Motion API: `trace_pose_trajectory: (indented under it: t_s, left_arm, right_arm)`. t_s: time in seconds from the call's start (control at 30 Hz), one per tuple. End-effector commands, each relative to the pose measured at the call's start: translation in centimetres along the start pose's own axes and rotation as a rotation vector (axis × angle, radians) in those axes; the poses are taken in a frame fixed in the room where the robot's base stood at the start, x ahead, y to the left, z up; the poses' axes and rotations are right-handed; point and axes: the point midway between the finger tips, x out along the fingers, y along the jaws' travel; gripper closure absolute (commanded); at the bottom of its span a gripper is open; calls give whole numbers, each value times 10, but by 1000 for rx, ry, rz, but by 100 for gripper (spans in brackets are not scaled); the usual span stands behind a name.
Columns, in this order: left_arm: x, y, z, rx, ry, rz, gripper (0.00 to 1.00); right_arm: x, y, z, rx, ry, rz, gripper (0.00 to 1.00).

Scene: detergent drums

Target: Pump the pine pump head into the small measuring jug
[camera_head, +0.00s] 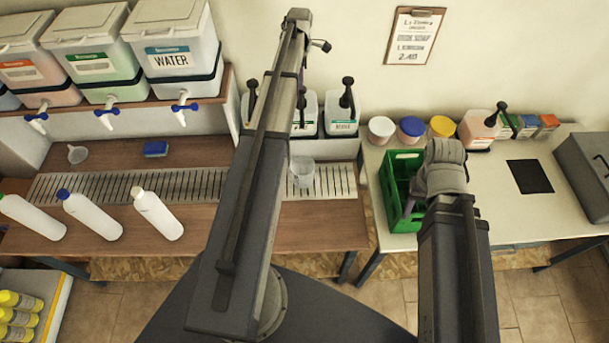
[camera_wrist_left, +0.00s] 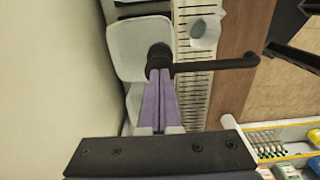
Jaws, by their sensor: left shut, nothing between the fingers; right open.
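In the left wrist view the purple fingers of my left gripper (camera_wrist_left: 159,80) are shut and empty. Their tips are at a black pump head (camera_wrist_left: 158,56) on a white drum (camera_wrist_left: 138,35); contact is unclear. Its spout points right. My arm hides part of the drum row in the head view, and I cannot read which label belongs to this pump. Another black pump (camera_head: 347,85) on a white drum (camera_head: 340,112) stands right of my arm. The small clear measuring jug (camera_head: 302,172) stands upright on the drip grate; it also shows in the left wrist view (camera_wrist_left: 205,32).
My right arm is over a green crate (camera_head: 403,158) on the right table. Lidded tubs (camera_head: 411,128) and a pump drum (camera_head: 477,130) stand behind. Large tap containers (camera_head: 180,52) stand on a shelf. The counter right of the jug is clear.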

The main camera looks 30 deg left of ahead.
Motion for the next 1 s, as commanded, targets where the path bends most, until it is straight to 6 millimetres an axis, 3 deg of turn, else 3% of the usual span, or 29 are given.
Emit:
trace_pose_trajectory:
  t_s: [0.53, 1.0]
  left_arm:
    - [-50, 0, 0, 0, 0, -1, 100]
    - [-51, 0, 0, 0, 0, 0, 100]
  right_arm:
    - [-50, 5, 3, 0, 0, 0, 50]
    - [-50, 5, 3, 0, 0, 0, 50]
